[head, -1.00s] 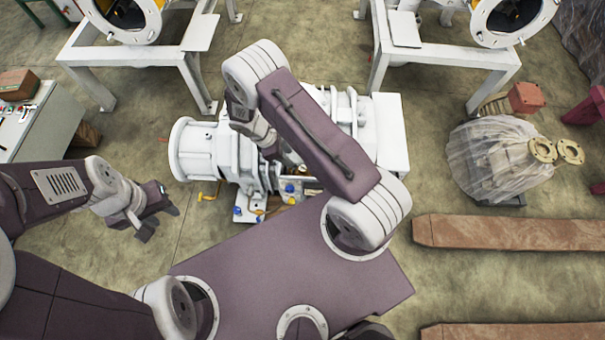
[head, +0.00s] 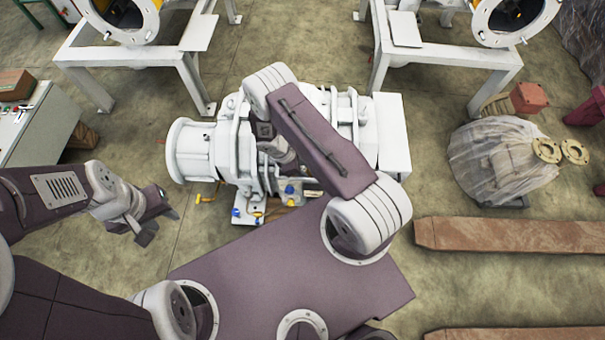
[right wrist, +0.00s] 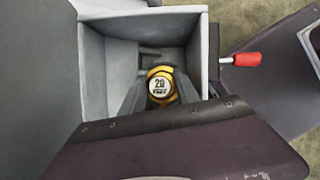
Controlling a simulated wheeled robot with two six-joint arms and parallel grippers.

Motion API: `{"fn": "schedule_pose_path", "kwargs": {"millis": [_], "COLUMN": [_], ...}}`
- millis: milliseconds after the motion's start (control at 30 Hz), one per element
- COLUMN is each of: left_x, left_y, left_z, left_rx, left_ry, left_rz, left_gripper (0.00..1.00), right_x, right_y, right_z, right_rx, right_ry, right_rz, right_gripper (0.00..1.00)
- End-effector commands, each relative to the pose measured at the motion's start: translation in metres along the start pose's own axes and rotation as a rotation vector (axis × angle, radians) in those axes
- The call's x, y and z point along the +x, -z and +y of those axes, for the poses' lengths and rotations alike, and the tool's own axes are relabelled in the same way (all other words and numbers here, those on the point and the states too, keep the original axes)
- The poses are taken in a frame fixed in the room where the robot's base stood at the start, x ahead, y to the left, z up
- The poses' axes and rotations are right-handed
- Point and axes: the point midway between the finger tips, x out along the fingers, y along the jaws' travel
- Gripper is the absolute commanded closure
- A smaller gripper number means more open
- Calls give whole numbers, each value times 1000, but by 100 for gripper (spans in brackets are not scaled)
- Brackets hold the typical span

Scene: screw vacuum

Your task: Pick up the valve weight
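The valve weight (right wrist: 160,86), a yellow ring with a round white face marked 20, shows in the right wrist view inside a grey open compartment (right wrist: 95,75). My right gripper (right wrist: 159,92) reaches into the compartment, with one dark grey finger on each side of the weight; I cannot tell if they touch it. In the head view the right gripper and the weight are hidden by my right arm, above the white vacuum machine (head: 195,150). My left gripper (head: 158,220) is open and empty over bare floor, left of the machine.
The compartment's walls stand close around the right gripper. A red-handled part (right wrist: 241,59) sticks out beside it. Small yellow and blue valve parts (head: 250,212) lie along the machine's near side. A plastic-wrapped item (head: 500,160) and wooden beams (head: 510,233) are at the right.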

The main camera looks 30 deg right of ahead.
Motion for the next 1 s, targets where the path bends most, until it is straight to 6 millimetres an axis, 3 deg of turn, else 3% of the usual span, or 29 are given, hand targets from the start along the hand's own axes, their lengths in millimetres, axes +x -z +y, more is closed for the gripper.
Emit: {"fn": "schedule_pose_path", "kwargs": {"millis": [100,233,600,1000], "left_x": [0,0,-2,-25], "left_y": [0,0,0,3], "left_z": [0,0,0,0], "left_rx": [0,0,0,0], "left_ry": [0,0,0,0], "left_rz": [0,0,0,0], "left_gripper": [64,64,64,64], "right_x": [-1,-1,-3,-30], "right_y": [0,0,-1,-10], "right_z": [0,0,0,0], "right_rx": [0,0,0,2], "right_ry": [0,0,-1,0], "right_rz": [0,0,0,0], "right_gripper": [65,100,100,100]}}
